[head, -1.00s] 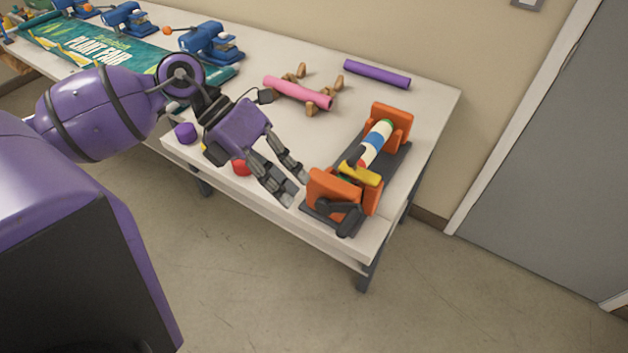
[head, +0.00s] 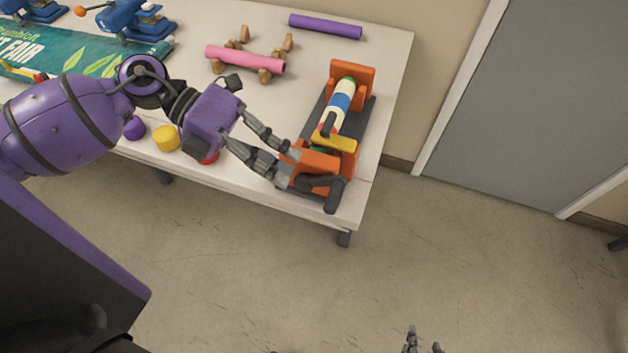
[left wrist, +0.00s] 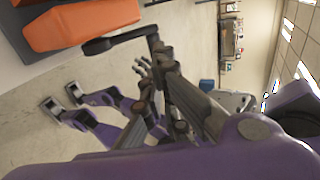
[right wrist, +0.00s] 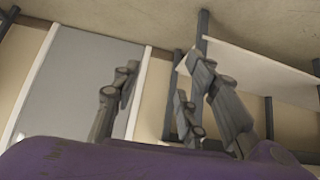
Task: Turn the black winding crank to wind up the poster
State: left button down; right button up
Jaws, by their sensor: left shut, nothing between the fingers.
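The winder stands on the table's right end, with orange end blocks (head: 352,75) and a striped white, blue and red roll (head: 341,97) between them. The crank also shows in the left wrist view (left wrist: 115,42). My left gripper (head: 285,165) is shut and empty, beside the front orange block, just left of the crank; I cannot tell whether it touches. My right gripper (head: 424,345) is low at the bottom edge, away from the table, open and empty.
A pink roll (head: 245,60) lies on wooden stands and a purple roll (head: 325,26) lies behind. A yellow cylinder (head: 166,138) and a purple one (head: 134,128) stand near the front edge. A green poster (head: 80,60) lies at left. The floor in front is clear.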

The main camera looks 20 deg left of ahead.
aim_at(330, 196)
pick_arm(q)
jog(key=x, duration=0.6)
jog(key=shift+d+r+p, duration=0.1)
jog(key=shift+r+p, duration=0.05)
jog(key=shift+p, duration=0.2)
jog(key=shift+d+f, duration=0.35)
jog(key=shift+d, duration=0.05)
pick_arm(e)
jog(key=shift+w+a+r, duration=0.2)
jog(key=shift+a+r, duration=0.25)
jog(key=shift+a, duration=0.2)
pick_arm(q)
jog(key=shift+x, duration=0.8)
jog(key=shift+s+a+f, duration=0.1)
jog(key=shift+a, duration=0.05)
pick_arm(e)
jog(key=shift+d, duration=0.15)
